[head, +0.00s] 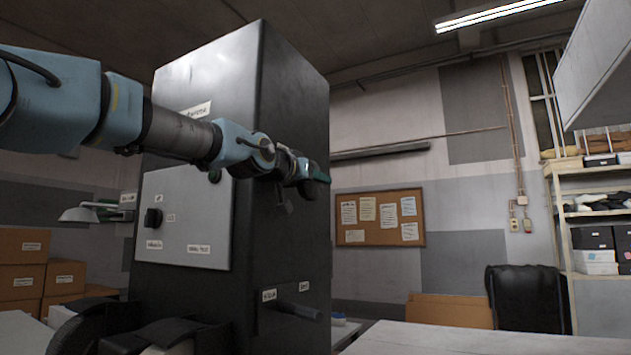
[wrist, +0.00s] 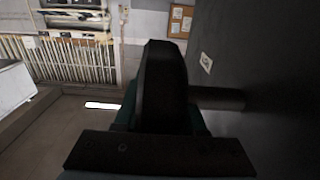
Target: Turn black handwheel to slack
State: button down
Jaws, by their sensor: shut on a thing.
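The black handwheel (wrist: 163,85) is seen nearly edge-on in the wrist view. Its dark shaft (wrist: 220,98) runs right into the dark machine face. My gripper (wrist: 160,120) is shut on the wheel's rim, with green finger parts showing at either side of it. In the head view my gripper (head: 303,172) is at the right side of the tall dark machine cabinet (head: 295,120). The wheel (head: 313,189) shows there as a small dark shape, partly hidden by the gripper. How far the wheel is turned cannot be told.
A grey panel (head: 185,218) with a black knob (head: 153,219) is on the front. A pale table (head: 450,338) is at lower right. A black chair (head: 526,298) and shelves (head: 597,210) stand behind.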

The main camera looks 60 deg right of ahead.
dwell(0.7)
jog(key=shift+c, duration=2.4)
grip_release()
jog(key=shift+w+a+f+b, duration=0.1)
jog(key=shift+a+b, duration=0.4)
jog(key=shift+a, duration=0.1)
jog(key=a+b, duration=0.7)
jog(key=a, duration=0.2)
jog(key=shift+a, duration=0.3)
